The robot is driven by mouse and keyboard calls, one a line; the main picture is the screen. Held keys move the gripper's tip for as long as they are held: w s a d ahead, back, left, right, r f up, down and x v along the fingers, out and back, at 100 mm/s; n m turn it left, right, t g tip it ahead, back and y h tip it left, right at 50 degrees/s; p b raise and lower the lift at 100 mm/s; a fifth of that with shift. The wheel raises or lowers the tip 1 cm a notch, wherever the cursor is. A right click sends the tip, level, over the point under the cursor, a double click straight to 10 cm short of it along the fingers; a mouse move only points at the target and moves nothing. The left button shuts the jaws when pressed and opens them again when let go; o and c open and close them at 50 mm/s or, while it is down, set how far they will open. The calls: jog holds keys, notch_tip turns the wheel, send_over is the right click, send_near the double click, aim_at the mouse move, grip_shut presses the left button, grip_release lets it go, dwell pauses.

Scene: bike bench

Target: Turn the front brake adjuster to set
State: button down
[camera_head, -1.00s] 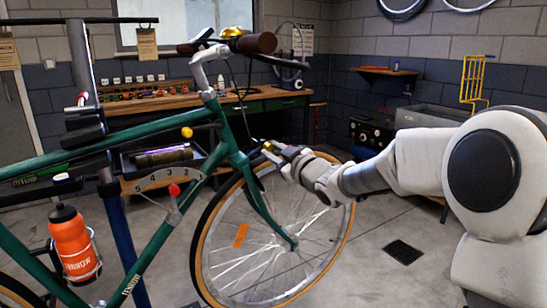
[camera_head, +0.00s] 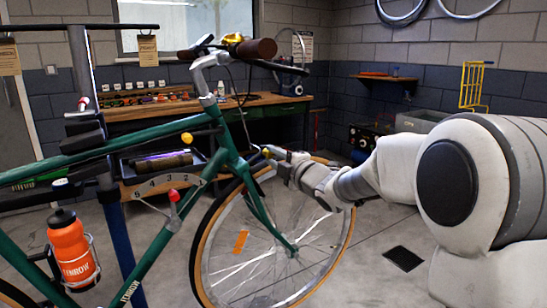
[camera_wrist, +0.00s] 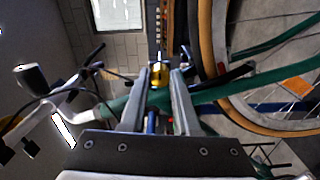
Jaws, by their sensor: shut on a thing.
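The front brake adjuster is a small yellow barrel (camera_wrist: 160,73) near the front fork of the green bicycle (camera_head: 110,149). It also shows as a yellow spot (camera_head: 266,152) in the head view. My gripper (camera_head: 272,154) reaches in from the right, just in front of the fork. In the wrist view my gripper (camera_wrist: 161,78) has its two fingers on either side of the yellow barrel, closed onto it. The far side of the barrel is hidden. No set mark on the adjuster is readable.
The front wheel (camera_head: 202,255) stands just below my gripper. A numbered arc dial (camera_head: 160,181) with a red-tipped lever (camera_head: 174,194) is on the frame. An orange bottle (camera_head: 70,250) hangs at the left. A workbench (camera_head: 130,111) stands behind. The floor at right is open.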

jog(key=n, duration=0.5)
jog(key=shift+n, duration=0.3)
dwell(0.4)
jog(key=c, duration=0.6)
grip_release()
jog(key=shift+c, duration=0.2)
jog(key=p+v, duration=0.2)
jog(key=v, duration=1.5)
jog(key=shift+s+d+p, duration=0.2)
jog(key=shift+p, duration=0.15)
